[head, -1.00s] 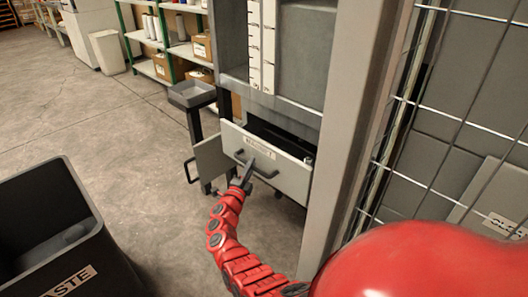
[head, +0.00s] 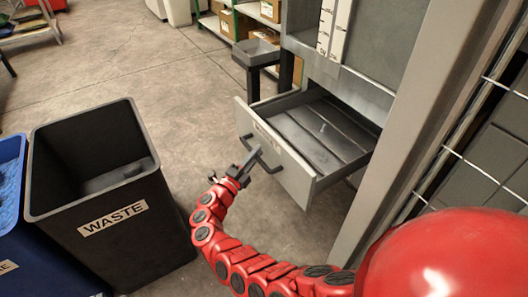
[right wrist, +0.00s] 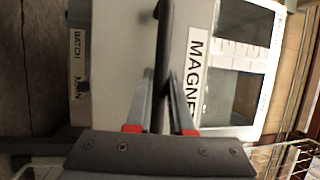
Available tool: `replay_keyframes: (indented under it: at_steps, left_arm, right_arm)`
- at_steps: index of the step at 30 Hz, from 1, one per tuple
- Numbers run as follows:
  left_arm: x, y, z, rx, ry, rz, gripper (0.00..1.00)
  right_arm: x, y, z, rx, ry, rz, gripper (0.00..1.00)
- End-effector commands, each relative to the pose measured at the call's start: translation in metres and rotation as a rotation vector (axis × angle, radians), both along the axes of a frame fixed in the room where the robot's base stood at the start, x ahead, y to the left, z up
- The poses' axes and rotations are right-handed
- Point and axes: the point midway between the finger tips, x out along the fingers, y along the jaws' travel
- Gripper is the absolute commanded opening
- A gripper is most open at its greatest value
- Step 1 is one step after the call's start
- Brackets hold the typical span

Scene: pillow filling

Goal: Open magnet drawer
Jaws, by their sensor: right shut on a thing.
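The magnet drawer (head: 287,168) stands pulled far out of the grey cabinet, and its inside shows as a flat grey tray-like floor with ridges. Its pale front bears a dark bar handle (head: 270,163). My right gripper (head: 250,160) is shut on this handle. In the right wrist view the dark handle (right wrist: 163,35) runs between the two fingers of the gripper (right wrist: 160,78), beside a label reading "MAGNE" (right wrist: 195,75), its end hidden. My left gripper is not in view.
A black waste bin (head: 115,212) stands on the left, with a blue bin (head: 12,190) beside it. A small grey tray on a stand (head: 256,52) is behind the drawer. A grey post (head: 425,110) and wire mesh are at right. Floor between bin and drawer is clear.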

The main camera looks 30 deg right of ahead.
Motion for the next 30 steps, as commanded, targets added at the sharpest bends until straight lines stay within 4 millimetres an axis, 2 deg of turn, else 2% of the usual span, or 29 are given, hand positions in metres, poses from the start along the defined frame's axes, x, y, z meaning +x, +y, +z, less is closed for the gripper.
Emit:
replay_keyframes:
  at_steps: [13, 14, 18, 19, 30]
  left_arm:
    - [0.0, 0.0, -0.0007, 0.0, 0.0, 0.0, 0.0]
    - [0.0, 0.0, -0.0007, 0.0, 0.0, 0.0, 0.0]
    - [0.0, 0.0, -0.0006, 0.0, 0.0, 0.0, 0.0]
    - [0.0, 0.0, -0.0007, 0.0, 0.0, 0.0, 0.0]
    - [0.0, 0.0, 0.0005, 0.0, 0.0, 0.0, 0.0]
  right_arm:
    - [-0.0003, 0.0051, -0.0012, 0.001, 0.002, 0.002, 0.0]
    - [-0.0003, 0.005, -0.0012, 0.001, 0.002, 0.002, 0.22]
    - [-0.0003, 0.0049, -0.0009, 0.001, 0.002, 0.002, 0.47]
    - [-0.0003, 0.0048, -0.0009, 0.001, 0.002, 0.002, 0.49]
    - [-0.0025, 0.0102, -0.0013, 0.001, 0.002, 0.003, 0.49]
